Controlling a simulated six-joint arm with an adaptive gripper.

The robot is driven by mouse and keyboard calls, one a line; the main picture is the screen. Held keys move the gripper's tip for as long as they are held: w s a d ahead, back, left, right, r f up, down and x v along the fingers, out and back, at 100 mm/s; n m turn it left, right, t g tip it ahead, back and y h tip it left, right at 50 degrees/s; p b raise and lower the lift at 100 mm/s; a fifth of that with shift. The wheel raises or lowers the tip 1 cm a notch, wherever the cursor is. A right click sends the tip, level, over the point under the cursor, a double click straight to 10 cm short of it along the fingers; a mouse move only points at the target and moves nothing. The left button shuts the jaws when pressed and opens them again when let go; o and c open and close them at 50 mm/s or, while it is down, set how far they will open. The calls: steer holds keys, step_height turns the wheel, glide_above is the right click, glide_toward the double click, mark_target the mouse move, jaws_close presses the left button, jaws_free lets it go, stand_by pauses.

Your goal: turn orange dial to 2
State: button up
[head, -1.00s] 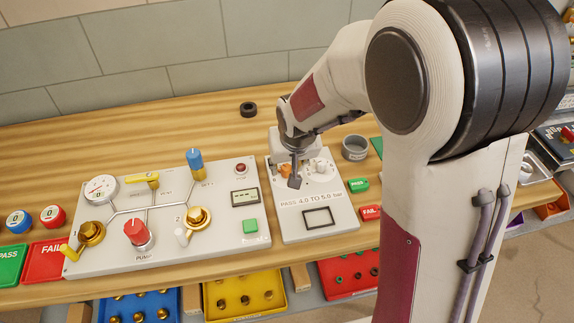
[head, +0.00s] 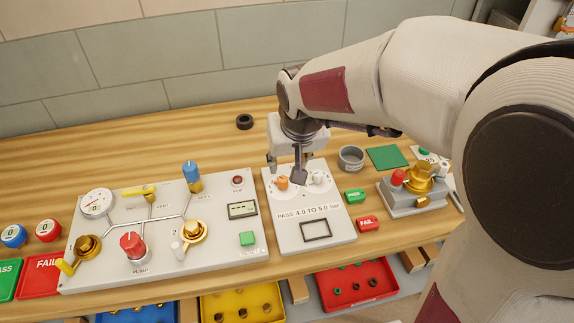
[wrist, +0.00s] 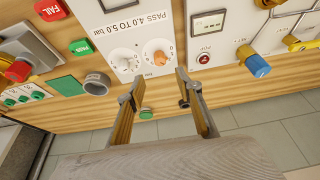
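The orange dial (head: 283,182) is on the upper left of the light grey panel marked "PASS 4.0 TO 5.0 bar" (head: 290,237). A white dial (head: 317,178) sits to its right. In the wrist view the orange dial (wrist: 158,56) lies ahead of the gap between my fingertips, with a scale around it too small to read. My gripper (head: 285,168) is above the panel, pointing down, its two fingers apart and empty. In the wrist view my gripper (wrist: 159,90) shows a clear gap between its fingers, and they appear apart from the dial.
A larger panel (head: 220,262) with a gauge, red knob and brass valves stands to the left. A grey cup (head: 351,157), green PASS block (head: 354,196) and red FAIL block (head: 367,223) are to the right. A black ring (head: 244,122) lies behind.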

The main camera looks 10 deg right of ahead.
steer(key=shift+s+r, duration=0.15)
steer(key=shift+r, duration=0.3)
stand_by(0.4)
steer(key=s+d+r, duration=0.2)
steer(key=s+r, duration=0.1)
steer(key=s, duration=0.8)
steer(key=s+d+r+t, duration=0.1)
steer(key=s+d+r, duration=0.1)
steer(key=s, duration=0.9)
steer(key=shift+d+r, duration=0.4)
steer(key=shift+r, duration=0.1)
stand_by(2.4)
